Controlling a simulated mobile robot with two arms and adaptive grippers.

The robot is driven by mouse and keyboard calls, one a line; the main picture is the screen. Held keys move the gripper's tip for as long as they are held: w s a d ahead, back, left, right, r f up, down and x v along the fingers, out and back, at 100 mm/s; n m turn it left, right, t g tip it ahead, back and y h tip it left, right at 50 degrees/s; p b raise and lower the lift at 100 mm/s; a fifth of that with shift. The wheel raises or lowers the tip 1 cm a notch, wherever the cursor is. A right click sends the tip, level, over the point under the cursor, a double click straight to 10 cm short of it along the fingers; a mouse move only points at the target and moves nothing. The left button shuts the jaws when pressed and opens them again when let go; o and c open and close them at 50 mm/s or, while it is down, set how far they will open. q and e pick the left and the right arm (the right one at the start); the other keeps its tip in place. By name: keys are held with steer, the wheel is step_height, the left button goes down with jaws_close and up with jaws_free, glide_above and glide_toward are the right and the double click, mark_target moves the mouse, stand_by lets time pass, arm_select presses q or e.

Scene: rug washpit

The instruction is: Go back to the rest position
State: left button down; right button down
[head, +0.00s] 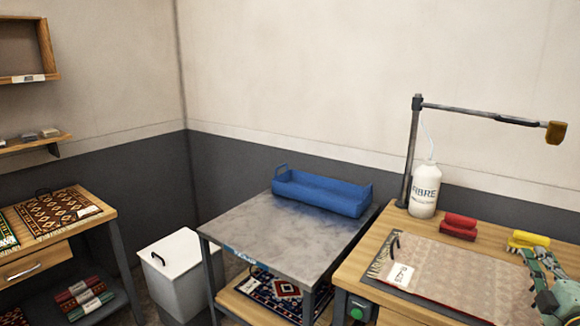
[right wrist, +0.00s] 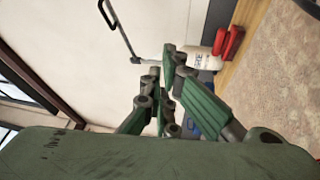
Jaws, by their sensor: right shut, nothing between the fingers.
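My right gripper (head: 533,262) shows at the right edge of the head view, over the right part of the wooden workbench (head: 345,270). It is green and grey, and its arm is cut off by the frame edge. In the right wrist view its fingers (right wrist: 166,85) are together with nothing between them. A pale patterned rug (head: 450,272) with a white tag lies on the bench, left of the gripper. Whether the gripper touches the rug I cannot tell. My left gripper is in neither view.
Left are a metal table (head: 250,228) with a blue tray (head: 320,193), a white bin (head: 178,262) and a rug-laden table.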

steer(key=s+a+f+m+g, duration=0.45)
steer(key=a+f, duration=0.25)
steer(key=f, duration=0.4)
steer(key=s+a+f+m+g, duration=0.35)
steer(key=s+a+f, duration=0.35)
steer(key=f, duration=0.4)
steer(key=s+a+f+m+g+y, duration=0.2)
steer(key=s+a+f+g, duration=0.2)
steer(key=s+a, duration=0.7)
steer(key=s+a+f+m+g+y, duration=0.3)
steer(key=s+a+g, duration=0.1)
steer(key=s+a, duration=0.7)
step_height(320, 180, down, 25)
steer(key=s+g, duration=0.1)
steer(key=s+d+f+g, duration=0.1)
steer(key=s+d+f, duration=0.2)
steer(key=s+f, duration=1.4)
steer(key=shift+s+f+n+h, duration=0.2)
steer(key=shift+f+n+h, duration=0.1)
steer(key=shift+n, duration=0.1)
